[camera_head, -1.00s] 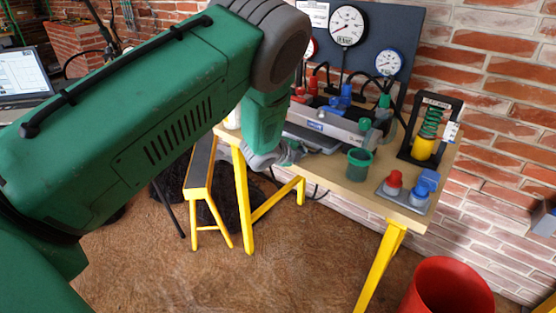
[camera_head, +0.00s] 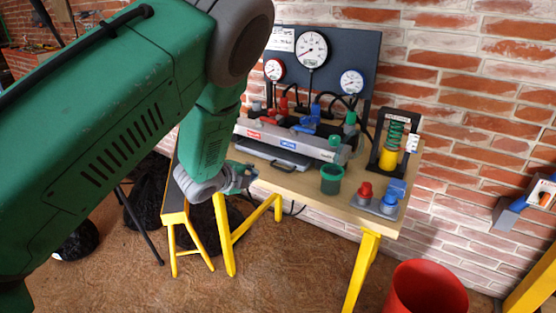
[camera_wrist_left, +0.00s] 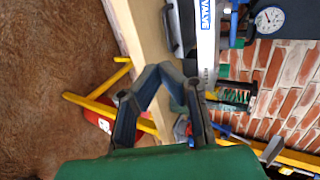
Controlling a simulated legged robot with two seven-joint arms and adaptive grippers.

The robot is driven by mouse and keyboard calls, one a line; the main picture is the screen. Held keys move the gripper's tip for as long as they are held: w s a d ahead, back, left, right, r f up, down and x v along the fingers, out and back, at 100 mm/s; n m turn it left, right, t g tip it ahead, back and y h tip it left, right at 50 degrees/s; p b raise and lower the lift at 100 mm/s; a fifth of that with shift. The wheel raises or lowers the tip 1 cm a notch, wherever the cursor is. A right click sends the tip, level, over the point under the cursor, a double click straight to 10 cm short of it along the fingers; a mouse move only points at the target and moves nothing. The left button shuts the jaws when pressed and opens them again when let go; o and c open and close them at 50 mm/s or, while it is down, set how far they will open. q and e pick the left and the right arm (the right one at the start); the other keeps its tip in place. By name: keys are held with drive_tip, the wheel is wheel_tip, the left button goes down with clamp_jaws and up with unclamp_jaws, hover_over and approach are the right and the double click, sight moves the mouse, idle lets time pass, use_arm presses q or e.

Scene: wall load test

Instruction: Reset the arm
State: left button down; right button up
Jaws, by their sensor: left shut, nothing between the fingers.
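My left arm is green with grey joints and comes in from the left in the head view. Its gripper (camera_head: 240,178) is small and partly hidden by the wrist, near the front left edge of the workbench (camera_head: 295,182). In the left wrist view the two dark fingers of this gripper (camera_wrist_left: 160,72) meet at their tips, with nothing between them. The bench edge and floor show behind them. My right gripper is in neither view.
The bench carries a valve test rig (camera_head: 290,138), gauges (camera_head: 311,48), a green cup (camera_head: 331,179), a spring stand (camera_head: 390,142) and red and blue knobs (camera_head: 379,199). A yellow-legged stand (camera_head: 173,218) is left, a red bin (camera_head: 428,288) front right. Brown floor is open in front.

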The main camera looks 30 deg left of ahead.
use_arm(q)
drive_tip(key=s+d+f+n+g+y, duration=0.1)
drive_tip(key=s+d+f+n+g, duration=0.15)
drive_tip(key=s+f+n, duration=0.45)
drive_tip(key=s+d+f+n+g, duration=0.1)
drive_tip(key=s+f+n+g, duration=0.15)
drive_tip(key=s+f, duration=0.65)
drive_tip(key=s+d+f+n+g, duration=0.2)
drive_tip(key=s+n+g, duration=0.1)
drive_tip(key=s, duration=0.8)
drive_tip(key=s+d+f+n+g, duration=0.2)
drive_tip(key=s+n, duration=0.3)
drive_tip(key=s, duration=0.7)
drive_tip(key=shift+d+f+g, duration=0.25)
drive_tip(key=shift+d+g, duration=0.4)
drive_tip(key=shift+g, duration=0.15)
drive_tip(key=shift+s+n, duration=0.1)
drive_tip(key=shift+n, duration=0.15)
